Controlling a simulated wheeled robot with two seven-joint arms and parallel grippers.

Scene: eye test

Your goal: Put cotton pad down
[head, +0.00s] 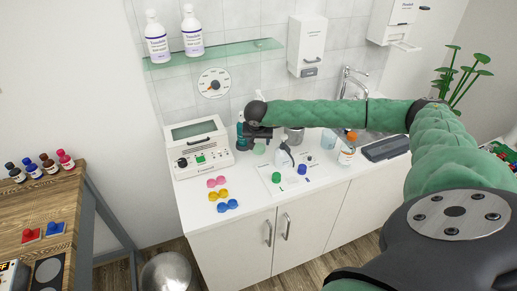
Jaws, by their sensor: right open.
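My right arm comes in from the right and reaches across the white counter (232,236). Its gripper (258,140) is open over the back of the counter, just right of the white device. A small pale green thing (259,149) shows just below the gripper. I cannot tell whether it is the cotton pad or whether it touches the fingers. No cotton pad can be made out for sure. My left gripper is not in view.
A white device with a screen (201,146) stands left of the gripper. Pink (216,182), yellow (218,195) and blue lens cases (228,206) lie in front. A glass shelf (225,51) hangs above.

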